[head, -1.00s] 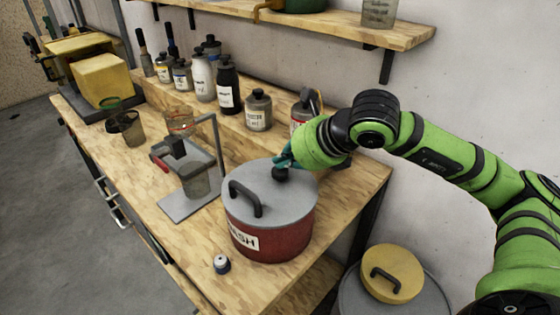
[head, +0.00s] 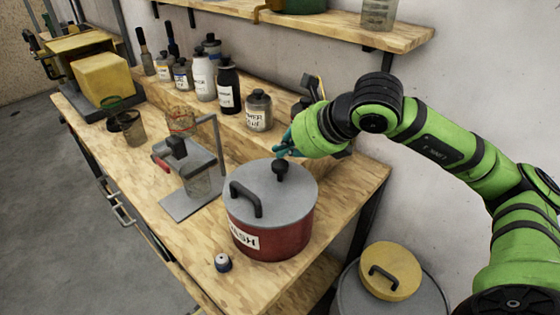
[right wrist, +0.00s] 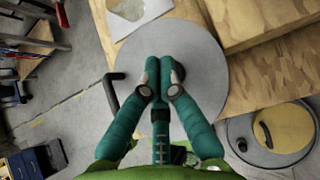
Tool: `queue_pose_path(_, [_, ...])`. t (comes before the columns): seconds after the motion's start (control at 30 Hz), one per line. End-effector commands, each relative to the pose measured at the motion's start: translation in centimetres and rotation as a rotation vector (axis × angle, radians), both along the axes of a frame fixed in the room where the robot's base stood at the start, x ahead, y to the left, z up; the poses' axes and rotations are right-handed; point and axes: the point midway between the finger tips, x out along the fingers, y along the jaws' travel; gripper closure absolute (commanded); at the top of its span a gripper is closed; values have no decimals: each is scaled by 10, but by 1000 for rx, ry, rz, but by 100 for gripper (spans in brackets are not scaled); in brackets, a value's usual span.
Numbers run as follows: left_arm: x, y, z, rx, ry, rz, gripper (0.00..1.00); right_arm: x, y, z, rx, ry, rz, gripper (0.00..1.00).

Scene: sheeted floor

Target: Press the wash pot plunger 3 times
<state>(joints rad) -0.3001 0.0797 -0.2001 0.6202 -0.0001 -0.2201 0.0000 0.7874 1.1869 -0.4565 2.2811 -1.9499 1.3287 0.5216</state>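The wash pot (head: 285,238) is a red pot with a grey lid and a "WASH" label, standing at the near right of the wooden bench. Its plunger (head: 281,169) is a black knob standing up from the lid, beside a black curved handle (head: 243,200). My right gripper (head: 286,145), with teal fingers, is just above the knob, apparently clear of it. In the right wrist view its fingers (right wrist: 159,65) are together, with nothing seen between them, and hide part of the plunger. My left gripper is not in view.
A metal stand (head: 190,205) with a clear cup is left of the pot. A small capped item (head: 222,263) lies near the front edge. Several bottles (head: 228,88) stand on the raised step behind. A yellow-lidded bin (head: 391,272) is on the floor at right.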

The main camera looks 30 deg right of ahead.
Motion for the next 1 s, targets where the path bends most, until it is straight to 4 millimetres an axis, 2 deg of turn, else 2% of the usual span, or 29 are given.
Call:
queue_pose_path(0.5, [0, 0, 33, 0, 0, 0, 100, 0, 0, 49, 2, -3, -1, 100])
queue_pose_path(1.0, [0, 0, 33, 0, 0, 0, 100, 0, 0, 50, 0, -1, 0, 100])
